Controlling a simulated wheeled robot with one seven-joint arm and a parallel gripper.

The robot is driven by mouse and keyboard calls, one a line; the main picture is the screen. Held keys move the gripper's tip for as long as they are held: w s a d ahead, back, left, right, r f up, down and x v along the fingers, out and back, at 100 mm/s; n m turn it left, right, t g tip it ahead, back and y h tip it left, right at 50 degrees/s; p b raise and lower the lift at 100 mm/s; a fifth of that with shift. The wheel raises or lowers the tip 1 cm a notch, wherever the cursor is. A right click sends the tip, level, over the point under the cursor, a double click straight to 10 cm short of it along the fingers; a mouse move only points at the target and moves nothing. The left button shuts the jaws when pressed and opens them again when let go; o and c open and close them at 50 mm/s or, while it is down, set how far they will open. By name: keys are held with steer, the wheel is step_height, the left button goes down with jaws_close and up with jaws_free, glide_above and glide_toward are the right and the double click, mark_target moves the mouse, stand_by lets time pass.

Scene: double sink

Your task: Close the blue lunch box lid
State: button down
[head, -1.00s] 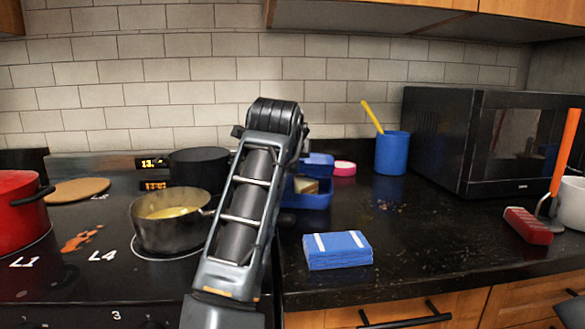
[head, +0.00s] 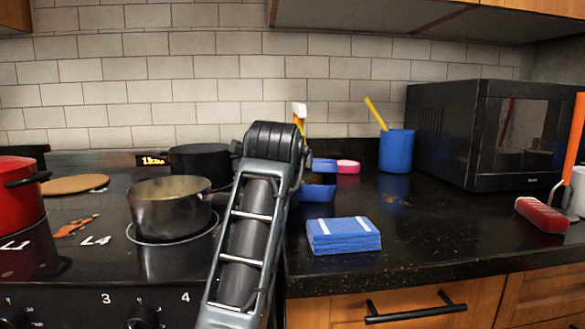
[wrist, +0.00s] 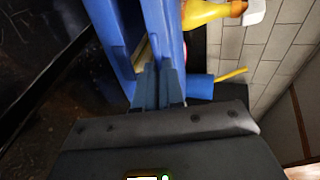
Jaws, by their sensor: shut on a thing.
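The blue lunch box stands on the counter behind the stove's right edge, partly hidden by my arm in the head view. Its base (head: 318,192) shows below, and its blue lid (head: 323,165) is raised over it with a dark gap between. In the wrist view the base (wrist: 108,25) and the lid (wrist: 165,28) are two blue bands, with pale contents in the gap. My gripper (wrist: 158,82) is shut on the lid's near edge, as far as I can tell. The fingers are hidden behind my arm in the head view.
A blue cup (head: 396,152) and a pink-rimmed round item (head: 348,167) stand behind. A yellow bottle with a white cap (head: 300,112) rises behind my arm. A pot (head: 168,208) is at left, a microwave (head: 490,135) at right.

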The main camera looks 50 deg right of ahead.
steer(key=c, duration=1.2)
jaws_free()
steer(key=shift+c, duration=0.2)
steer(key=v, duration=0.7)
steer(key=shift+s+a, duration=0.2)
steer(key=shift+a, duration=0.1)
steer(key=shift+r, duration=0.15)
